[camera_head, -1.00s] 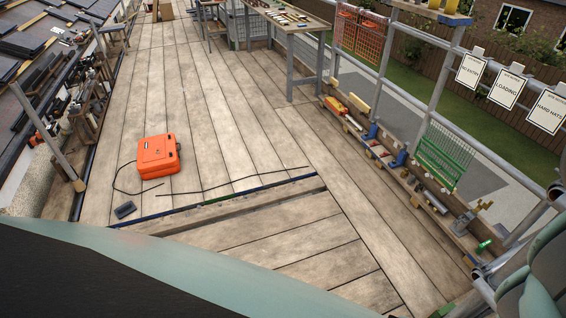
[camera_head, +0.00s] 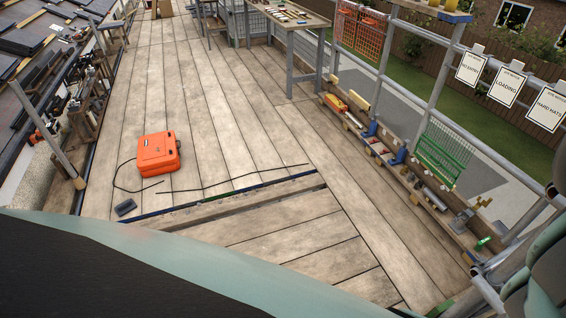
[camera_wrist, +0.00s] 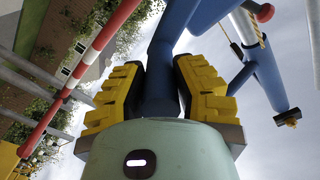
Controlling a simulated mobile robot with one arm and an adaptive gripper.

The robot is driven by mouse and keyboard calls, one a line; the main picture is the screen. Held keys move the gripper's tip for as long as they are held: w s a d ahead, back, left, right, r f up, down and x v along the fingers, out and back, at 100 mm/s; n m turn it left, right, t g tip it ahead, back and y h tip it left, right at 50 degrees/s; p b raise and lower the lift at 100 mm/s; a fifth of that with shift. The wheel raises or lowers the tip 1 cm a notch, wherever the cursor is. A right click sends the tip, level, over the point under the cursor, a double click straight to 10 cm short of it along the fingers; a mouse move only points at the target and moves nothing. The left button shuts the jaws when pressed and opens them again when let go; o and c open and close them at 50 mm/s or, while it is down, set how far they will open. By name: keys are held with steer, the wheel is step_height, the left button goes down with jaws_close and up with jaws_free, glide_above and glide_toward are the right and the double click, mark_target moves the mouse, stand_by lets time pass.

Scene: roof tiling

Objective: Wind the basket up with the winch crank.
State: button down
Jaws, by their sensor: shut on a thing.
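My gripper (camera_wrist: 160,75) shows in the wrist view, with yellow ribbed pads on both sides of a dark blue bar (camera_wrist: 160,95). The pads are shut on this bar, which seems to be part of the winch crank; its gripped part is mostly hidden between the pads. A blue tube (camera_wrist: 262,72) slants down to the right of the gripper, with a black end and a small brownish piece below it. I cannot make out the basket in either view. The head camera does not show the gripper.
A red-and-white striped pole (camera_wrist: 85,75) runs along the left of the wrist view. In the head view, an orange case (camera_head: 158,152) and a black cable lie on the plank deck (camera_head: 225,110). Tools line the right rail (camera_head: 385,90). The middle deck is mostly clear.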

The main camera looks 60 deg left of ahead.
steer(key=c, duration=0.7)
jaws_free()
steer(key=shift+w, duration=0.1)
steer(key=v, duration=1.2)
